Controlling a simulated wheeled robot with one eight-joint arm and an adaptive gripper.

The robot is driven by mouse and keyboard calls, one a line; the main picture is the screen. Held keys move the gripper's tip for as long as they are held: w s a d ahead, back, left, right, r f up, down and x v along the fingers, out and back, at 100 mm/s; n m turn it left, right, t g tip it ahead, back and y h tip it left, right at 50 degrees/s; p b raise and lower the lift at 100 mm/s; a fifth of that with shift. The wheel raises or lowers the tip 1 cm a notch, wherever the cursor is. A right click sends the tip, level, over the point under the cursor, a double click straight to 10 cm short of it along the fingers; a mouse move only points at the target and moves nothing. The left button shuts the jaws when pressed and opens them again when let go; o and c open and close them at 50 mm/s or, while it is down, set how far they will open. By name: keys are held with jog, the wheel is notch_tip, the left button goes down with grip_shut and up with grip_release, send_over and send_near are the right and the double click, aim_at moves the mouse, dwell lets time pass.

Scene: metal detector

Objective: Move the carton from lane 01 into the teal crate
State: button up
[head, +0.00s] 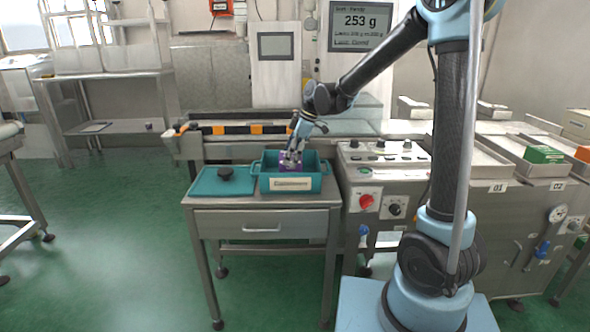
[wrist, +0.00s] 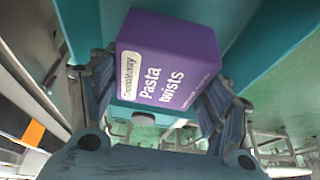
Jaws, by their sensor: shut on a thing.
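A purple carton (head: 291,162) labelled "Pasta twists" is between the fingers of my gripper (head: 293,154). In the wrist view the carton (wrist: 168,62) fills the middle, with a finger pressed on each side. My gripper (wrist: 155,105) is shut on it. In the head view the carton is within the outline of the teal crate (head: 317,184), its lower part hidden by the crate's front wall. Teal walls (wrist: 262,42) show around the carton in the wrist view. I cannot tell whether the carton touches the crate floor.
A black-and-orange striped bar (head: 232,129) runs behind. The lane 01 label (head: 497,187) and a green carton (head: 544,154) are at right.

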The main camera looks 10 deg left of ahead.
jog(key=shift+f, duration=2.15)
jog(key=o, duration=1.2)
jog(key=v, duration=1.2)
